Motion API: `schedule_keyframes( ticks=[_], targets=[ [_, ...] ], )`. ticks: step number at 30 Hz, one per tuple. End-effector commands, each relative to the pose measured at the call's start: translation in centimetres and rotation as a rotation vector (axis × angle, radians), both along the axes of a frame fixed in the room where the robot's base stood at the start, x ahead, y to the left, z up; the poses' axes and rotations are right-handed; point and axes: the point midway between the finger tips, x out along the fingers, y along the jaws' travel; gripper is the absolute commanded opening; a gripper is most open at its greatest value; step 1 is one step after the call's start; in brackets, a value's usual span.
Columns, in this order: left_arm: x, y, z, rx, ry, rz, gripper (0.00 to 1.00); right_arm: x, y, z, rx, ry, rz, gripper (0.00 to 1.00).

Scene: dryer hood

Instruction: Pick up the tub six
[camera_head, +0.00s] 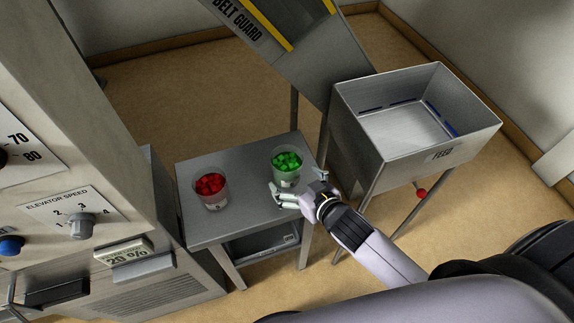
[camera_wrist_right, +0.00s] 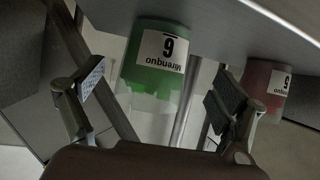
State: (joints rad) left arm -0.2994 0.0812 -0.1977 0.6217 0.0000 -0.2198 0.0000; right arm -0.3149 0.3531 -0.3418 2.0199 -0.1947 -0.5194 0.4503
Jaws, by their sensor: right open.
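Two clear tubs stand upright on a small grey metal table (camera_head: 235,215). One tub holds green pieces (camera_head: 286,170) and one holds red pieces (camera_head: 210,189). My right gripper (camera_head: 300,187) is open at the near right side of the green tub. In the wrist view its fingers (camera_wrist_right: 157,95) are spread with the green tub between them, seemingly not touching.
A metal feed bin (camera_head: 440,153) stands right of the table, with a red knob (camera_head: 421,192) below. The belt guard chute (camera_head: 285,45) slopes behind. A control cabinet (camera_head: 75,140) with dials stands close on the left. The table between the tubs is clear.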

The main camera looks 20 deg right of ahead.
Motion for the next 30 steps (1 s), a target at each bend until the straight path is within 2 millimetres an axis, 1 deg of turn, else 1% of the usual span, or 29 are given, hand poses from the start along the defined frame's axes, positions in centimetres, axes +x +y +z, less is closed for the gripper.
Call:
schedule_keyframes(
  ticks=[1, 5, 8, 12, 16, 19, 26, 30],
  targets=[
    [0.0, 0.0, 0.1, 0.0, 0.0, -0.001, 0.4, 0.4, 0.1, -0.1, -0.001, -0.001, 0.0, 0.91],
    [0.0, -0.1, 0.2, -0.001, 0.0, -0.002, 0.4, 0.9, 0.1, -0.4, -0.002, 0.001, 0.0, 0.91],
    [0.0, -0.1, 0.6, -0.001, 0.0, -0.003, 0.4, 1.9, 0.2, -0.7, -0.002, -0.001, 0.0, 0.91],
    [0.0, -0.1, 1.1, -0.002, 0.0, -0.003, 0.4, 3.7, 0.3, -1.5, -0.001, 0.0, 0.0, 0.91],
    [-0.1, -0.2, 1.1, -0.001, 0.001, -0.003, 0.4, 4.9, 0.7, -2.3, -0.001, 0.0, 0.0, 0.91],
    [-0.1, -0.2, 1.1, -0.002, 0.002, -0.003, 0.4, 5.2, 0.8, -2.5, -0.001, 0.001, 0.001, 0.91],
    [-0.1, -0.2, 1.1, -0.002, 0.003, -0.003, 0.4, 5.3, 0.8, -2.6, -0.001, 0.001, 0.001, 0.9],
    [-0.1, -0.2, 1.1, -0.002, 0.003, -0.003, 0.4, 5.3, 0.8, -2.6, -0.001, 0.001, 0.0, 0.81]
  ],
)
